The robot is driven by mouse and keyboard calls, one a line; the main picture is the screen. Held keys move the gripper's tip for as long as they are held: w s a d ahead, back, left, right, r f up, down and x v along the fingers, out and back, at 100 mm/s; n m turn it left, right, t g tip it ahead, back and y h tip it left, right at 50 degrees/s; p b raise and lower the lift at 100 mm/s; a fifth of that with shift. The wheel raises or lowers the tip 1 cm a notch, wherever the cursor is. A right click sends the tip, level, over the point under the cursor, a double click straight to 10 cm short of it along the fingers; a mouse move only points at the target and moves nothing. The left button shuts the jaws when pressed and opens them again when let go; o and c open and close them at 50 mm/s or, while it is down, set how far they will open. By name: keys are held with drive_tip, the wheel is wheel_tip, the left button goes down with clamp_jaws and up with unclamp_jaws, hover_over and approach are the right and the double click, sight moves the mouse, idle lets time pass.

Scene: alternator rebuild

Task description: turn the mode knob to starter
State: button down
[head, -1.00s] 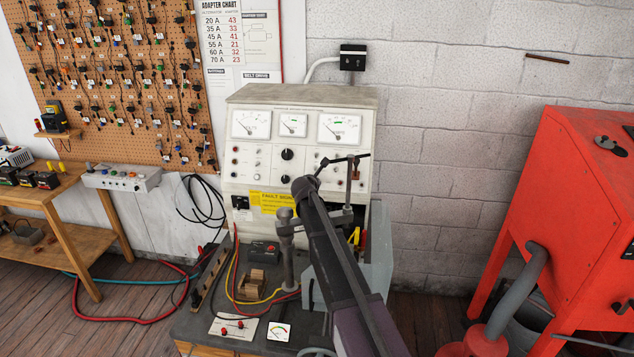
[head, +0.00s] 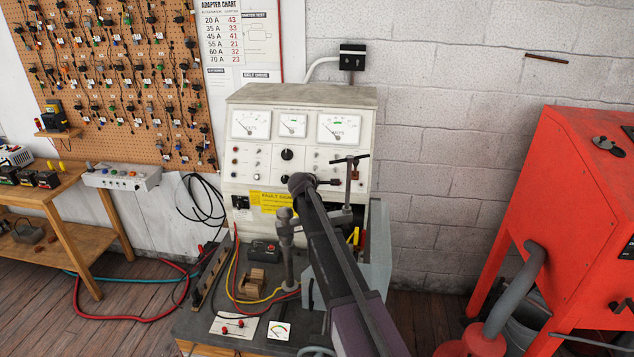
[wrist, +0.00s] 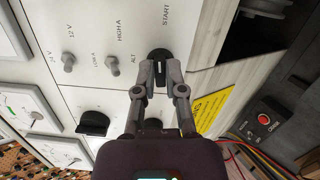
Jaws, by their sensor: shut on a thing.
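The mode knob (wrist: 159,68) is black with a raised bar, on the pale test bench panel (wrist: 100,90) in the wrist view. The labels ALT and START are printed beside it. My gripper (wrist: 159,80) has its two grey fingers closed on opposite sides of the knob. The bar runs up and down in this view, in line with START; I cannot tell its pointing end. In the head view the end of my arm covers the knob and my fingers. A second black knob (wrist: 92,122) is nearer the gauges; it also shows in the head view (head: 287,154).
Toggle switches (wrist: 112,66) stand near the fingers. A yellow label (wrist: 213,110) is below the knob, with a red button (wrist: 264,117) further right. An upright T-handled post (head: 351,180) stands close right of my arm. A red cabinet (head: 575,190) is further right.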

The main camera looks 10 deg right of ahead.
drive_tip(key=shift+s+d+f+m+g, duration=0.15)
drive_tip(key=shift+m+g, duration=0.15)
drive_tip(key=shift+m, duration=0.6)
drive_tip(key=c, duration=0.7)
unclamp_jaws()
